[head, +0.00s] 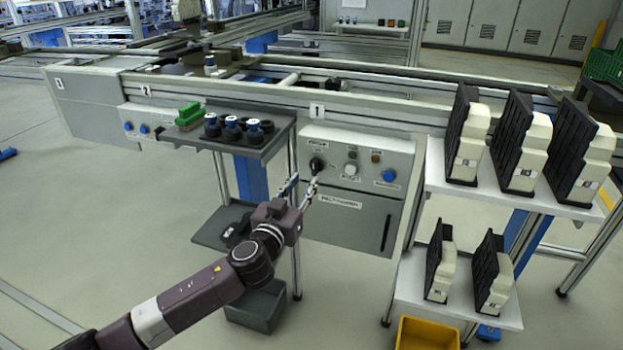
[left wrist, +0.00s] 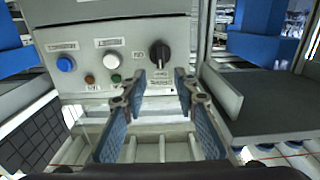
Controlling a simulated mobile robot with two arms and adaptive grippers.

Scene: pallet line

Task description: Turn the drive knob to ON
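The drive knob (head: 316,164) is a black rotary knob at the upper left of the grey control panel (head: 345,141) under sign 1. In the left wrist view the knob (left wrist: 160,54) is right of the buttons, and its grip bar looks roughly upright. The small labels around it are too blurred to read. My left gripper (head: 301,184) is in front of the panel, just below and left of the knob. In the left wrist view its two blue fingers (left wrist: 158,88) are spread, with nothing between them; the knob appears beyond the tips, apparently untouched. My right gripper is not in view.
A grey shelf (head: 270,146) with black-and-blue parts juts out at left. White shelves (head: 437,185) with black-and-cream units stand at right.

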